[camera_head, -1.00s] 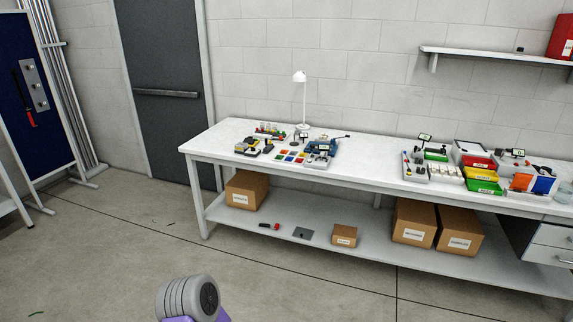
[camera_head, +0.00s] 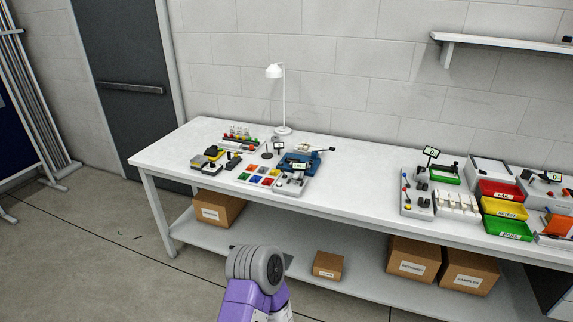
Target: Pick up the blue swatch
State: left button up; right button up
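A small white tray (camera_head: 240,181) with several coloured square swatches lies on the left part of the workbench. The blue swatch (camera_head: 263,170) appears to be among the back squares, but it is very small at this distance. Neither of my grippers is in view. Only a purple and grey link of my own arm shows at the bottom centre, in front of the bench and well short of the swatches.
The white workbench (camera_head: 345,190) has a clear middle. A white lamp (camera_head: 284,100) stands behind the swatches, with small instruments beside them. Red, yellow and green bins (camera_head: 508,228) are at the right. Cardboard boxes (camera_head: 413,258) sit on the lower shelf.

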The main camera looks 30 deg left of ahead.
aim_at(255, 179)
jog(key=u, duration=0.45)
jog(key=i, duration=1.55)
jog(key=u, duration=1.2)
